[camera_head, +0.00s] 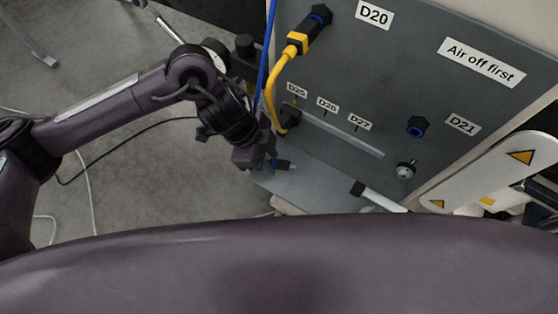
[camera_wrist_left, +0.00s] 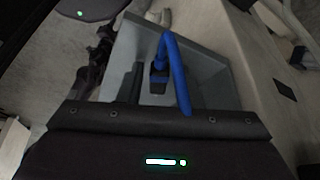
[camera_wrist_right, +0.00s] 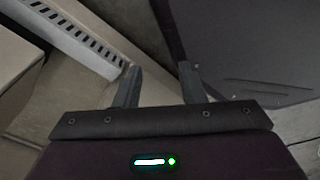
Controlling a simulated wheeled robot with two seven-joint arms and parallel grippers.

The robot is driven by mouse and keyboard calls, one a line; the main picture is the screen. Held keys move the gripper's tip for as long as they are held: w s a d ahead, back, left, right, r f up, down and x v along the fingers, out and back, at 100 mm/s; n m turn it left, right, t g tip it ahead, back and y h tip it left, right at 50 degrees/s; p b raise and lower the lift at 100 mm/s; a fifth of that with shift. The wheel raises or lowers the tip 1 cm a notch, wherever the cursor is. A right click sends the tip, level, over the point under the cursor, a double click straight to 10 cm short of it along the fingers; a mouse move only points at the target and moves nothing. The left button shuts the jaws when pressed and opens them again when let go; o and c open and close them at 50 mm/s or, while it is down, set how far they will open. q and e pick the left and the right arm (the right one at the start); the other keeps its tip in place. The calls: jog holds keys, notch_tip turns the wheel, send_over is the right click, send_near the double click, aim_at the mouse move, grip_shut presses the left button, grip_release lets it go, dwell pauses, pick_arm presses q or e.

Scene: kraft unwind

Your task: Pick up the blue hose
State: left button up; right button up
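The blue hose (camera_head: 265,60) hangs down the left side of the grey panel and passes behind my left gripper. Its dark end connector (camera_head: 284,164) shows just right of that gripper, over the grey ledge. In the left wrist view the blue hose (camera_wrist_left: 181,78) bends in a loop to its black connector (camera_wrist_left: 159,77). My left gripper (camera_head: 267,160) is beside the connector. One finger shows left of the connector with a gap; the other is hidden, seemingly behind the hose. My right gripper (camera_wrist_right: 161,84) is open and empty, seen only in its wrist view.
The grey panel (camera_head: 345,75) carries labels, a yellow hose (camera_head: 271,90) on a black-and-blue connector, and a blue-ringed port (camera_head: 419,127) by D21. A grey ledge (camera_head: 310,187) juts below. A white arm-like part (camera_head: 490,175) stands at right. Cables lie on the floor at left.

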pick_arm(q)
grip_shut()
